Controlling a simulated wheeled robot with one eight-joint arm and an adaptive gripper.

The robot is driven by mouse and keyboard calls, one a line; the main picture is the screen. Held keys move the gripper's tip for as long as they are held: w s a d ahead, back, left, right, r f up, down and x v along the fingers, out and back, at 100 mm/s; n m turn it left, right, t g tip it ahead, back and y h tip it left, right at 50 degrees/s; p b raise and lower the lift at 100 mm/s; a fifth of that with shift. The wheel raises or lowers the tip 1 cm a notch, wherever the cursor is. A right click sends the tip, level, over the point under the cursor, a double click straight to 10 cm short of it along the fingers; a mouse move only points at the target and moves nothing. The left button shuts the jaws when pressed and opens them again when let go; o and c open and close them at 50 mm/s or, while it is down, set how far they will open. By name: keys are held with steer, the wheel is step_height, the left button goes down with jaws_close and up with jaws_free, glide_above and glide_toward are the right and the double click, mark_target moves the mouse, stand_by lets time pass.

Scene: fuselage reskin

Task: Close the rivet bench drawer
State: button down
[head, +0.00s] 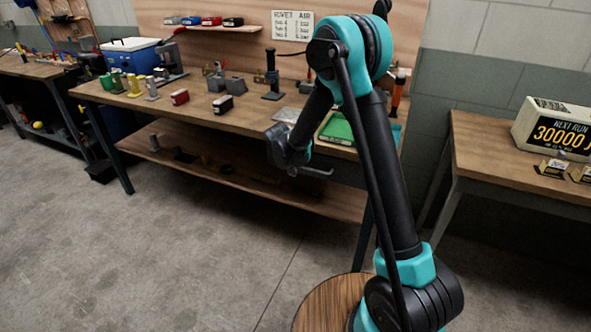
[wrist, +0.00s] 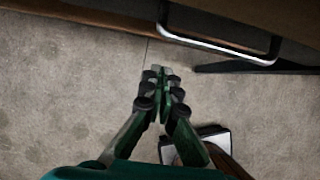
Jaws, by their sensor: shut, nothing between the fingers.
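The rivet bench (head: 240,122) is a wooden-topped workbench with a lower shelf. Its drawer is under the top at the right end, mostly hidden behind my arm in the head view. A pale metal bar handle (wrist: 225,47) shows in the wrist view, at upper right on the dark drawer front (wrist: 285,18). What looks like the same handle (head: 318,172) shows beside my gripper in the head view. My gripper (wrist: 158,75) is shut and empty, its fingertips left of and below the handle, apart from it in the picture. How far the drawer stands out is hidden.
Cups, blocks and a green tray (head: 338,130) are on the bench top. A side table (head: 490,150) with a sign box (head: 555,128) stands at right. A round wooden top (head: 322,305) is near my base. The floor (head: 130,245) in front of the bench is clear.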

steer(key=s+v, duration=0.1)
steer(key=v, duration=0.9)
steer(key=s+d+r+m, duration=0.1)
steer(key=s+d+m, duration=0.4)
steer(key=d+m, duration=0.3)
steer(key=s+d+r+m, duration=0.1)
steer(key=s+d+m, duration=0.5)
steer(key=d, duration=0.3)
steer(key=s+d+f+m+y, duration=0.1)
steer(key=s+d+m, duration=0.4)
steer(key=s+m, duration=0.3)
steer(key=s+d+f+m, duration=0.2)
steer(key=s+d+m, duration=0.3)
steer(key=s+m, duration=0.4)
steer(key=shift+d+f+m+g+y, duration=0.2)
steer(key=shift+m+g+y, duration=0.1)
steer(key=shift+m+y, duration=0.15)
